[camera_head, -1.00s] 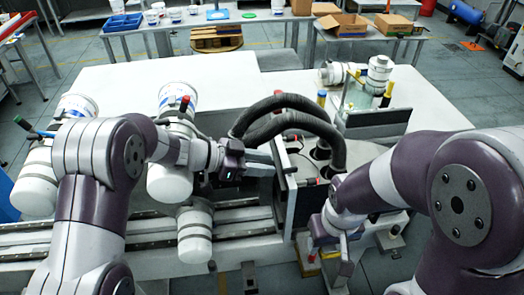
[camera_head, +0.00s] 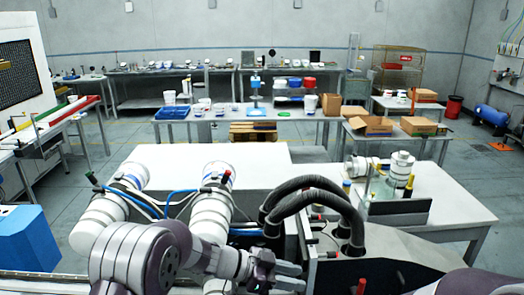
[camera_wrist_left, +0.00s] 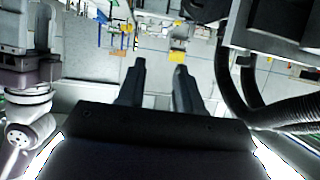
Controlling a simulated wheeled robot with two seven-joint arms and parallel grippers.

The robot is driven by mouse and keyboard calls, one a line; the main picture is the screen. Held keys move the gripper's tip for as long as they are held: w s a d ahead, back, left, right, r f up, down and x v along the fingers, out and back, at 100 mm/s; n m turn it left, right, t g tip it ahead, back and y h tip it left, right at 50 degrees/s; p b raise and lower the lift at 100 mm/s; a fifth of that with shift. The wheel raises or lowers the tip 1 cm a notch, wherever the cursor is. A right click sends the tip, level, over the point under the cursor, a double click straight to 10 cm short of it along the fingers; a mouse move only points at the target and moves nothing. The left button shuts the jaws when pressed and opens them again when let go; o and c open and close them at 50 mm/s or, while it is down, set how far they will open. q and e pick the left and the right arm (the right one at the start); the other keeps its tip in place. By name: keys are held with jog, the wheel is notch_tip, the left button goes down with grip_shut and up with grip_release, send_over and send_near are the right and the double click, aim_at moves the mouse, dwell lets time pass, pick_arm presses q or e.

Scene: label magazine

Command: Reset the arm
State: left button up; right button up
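My left gripper (camera_head: 290,277) is at the bottom middle of the head view, beside the dark machine block and below the black hoses. In the left wrist view its two fingers (camera_wrist_left: 158,82) stand apart with nothing between them. My left arm comes in from the lower left. Only a piece of my right arm (camera_head: 475,284) shows at the bottom right edge; its gripper is outside the picture.
Thick black hoses (camera_head: 312,187) arch close to my left gripper. White cylindrical machine units (camera_head: 211,212) stand left of it. A white table (camera_head: 455,205) lies to the right. Workbenches with blue bins (camera_head: 172,113) and cardboard boxes (camera_head: 371,125) stand farther back.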

pick_arm(q)
jog(key=w+a+f+n+t+y, duration=0.4)
jog(key=w+a+f+t+y, duration=0.1)
jog(key=w+a, duration=0.15)
jog(key=s+a+f+n+t+y+b, duration=0.1)
jog(key=s+a+f+n+y, duration=0.2)
jog(key=a, duration=0.4)
jog(key=s+a+f+n+g+y+b, duration=0.2)
jog(key=s+a+n, duration=0.3)
jog(key=s, duration=0.6)
jog(key=s+a+f+n+g+y+b, duration=0.3)
jog(key=s+a, duration=0.3)
jog(key=s, duration=0.5)
jog(key=shift+s+a+n+g+b, duration=0.2)
jog(key=shift+s+n+g+b, duration=0.25)
jog(key=shift+n+b, duration=0.45)
pick_arm(e)
notch_tip(320, 180, down, 8)
jog(key=shift+w, duration=0.15)
pick_arm(q)
jog(key=shift+s, duration=0.1)
pick_arm(e)
jog(key=shift+r, duration=0.1)
